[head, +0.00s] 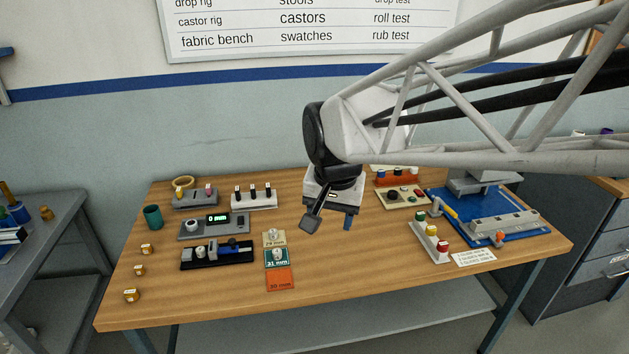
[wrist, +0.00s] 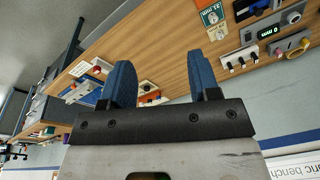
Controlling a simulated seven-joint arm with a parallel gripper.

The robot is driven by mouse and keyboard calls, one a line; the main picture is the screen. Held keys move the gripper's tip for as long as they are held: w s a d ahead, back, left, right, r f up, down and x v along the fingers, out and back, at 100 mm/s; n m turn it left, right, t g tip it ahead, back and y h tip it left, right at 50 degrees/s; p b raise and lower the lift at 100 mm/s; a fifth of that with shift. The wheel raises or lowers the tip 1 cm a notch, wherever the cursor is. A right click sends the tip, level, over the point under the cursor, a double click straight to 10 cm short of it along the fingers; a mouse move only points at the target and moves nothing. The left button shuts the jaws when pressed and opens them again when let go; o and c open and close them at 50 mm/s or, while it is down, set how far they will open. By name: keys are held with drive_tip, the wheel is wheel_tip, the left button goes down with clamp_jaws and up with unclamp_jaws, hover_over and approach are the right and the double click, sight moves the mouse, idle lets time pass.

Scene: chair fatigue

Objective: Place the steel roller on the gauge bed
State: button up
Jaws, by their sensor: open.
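The gauge (head: 232,231) is a grey block with a green display reading 0 mm, at the left of the bench in the head view; it also shows in the wrist view (wrist: 250,34). A silvery round piece (head: 193,226) is on its left part; I cannot tell whether it is a roller or a knob. Small silvery cylinders stand on the tan 29 mm card (head: 268,243) and the teal 31 mm card (head: 268,263). I cannot tell which is the steel roller. My gripper (head: 335,217) is open and empty above the bench, right of the cards. Its blue fingers are apart in the wrist view (wrist: 165,85).
The orange 30 mm card (head: 280,280) looks bare. A black fixture (head: 217,254) lies before the gauge. Several brass-coloured pieces (head: 139,270) stand at the left, beside a green cup (head: 152,217). A blue-based machine (head: 485,215) is at the right. The front middle is clear.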

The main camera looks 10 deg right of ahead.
drive_tip(key=s+d+f+n, duration=0.1)
drive_tip(key=s+d+n, duration=0.1)
drive_tip(key=s, duration=0.5)
drive_tip(key=s+d+f+n, duration=0.1)
drive_tip(key=s+d+n, duration=0.1)
drive_tip(key=s, duration=0.5)
drive_tip(key=shift+d+t, duration=0.3)
drive_tip(key=shift+d, duration=0.5)
